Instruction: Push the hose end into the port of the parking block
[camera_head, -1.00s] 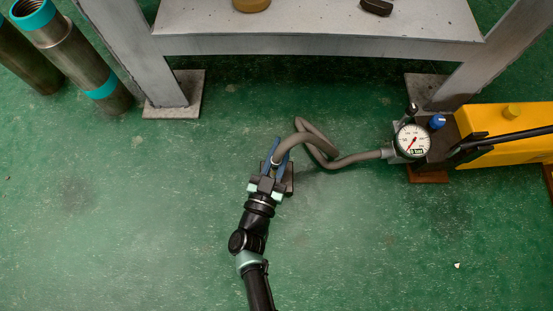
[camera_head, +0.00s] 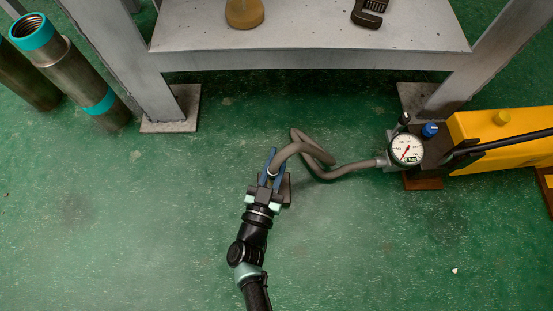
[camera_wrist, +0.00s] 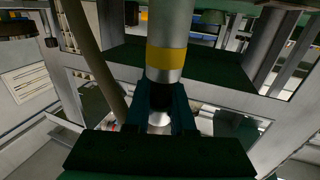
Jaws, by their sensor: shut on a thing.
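The brown-grey hose (camera_head: 338,172) runs from the gauge on the yellow pump, loops, and comes to my gripper (camera_head: 272,168). My gripper's blue fingers are shut on the hose end. In the wrist view, my gripper (camera_wrist: 168,108) grips a metal hose end (camera_wrist: 170,22) with a yellow band.
The yellow pump (camera_head: 490,128) with its pressure gauge (camera_head: 406,149) stands at the right. A grey bench (camera_head: 310,60) with footplates is at the back. Steel pipes with teal bands (camera_head: 72,70) stand at the upper left. The green floor around my arm is mostly clear.

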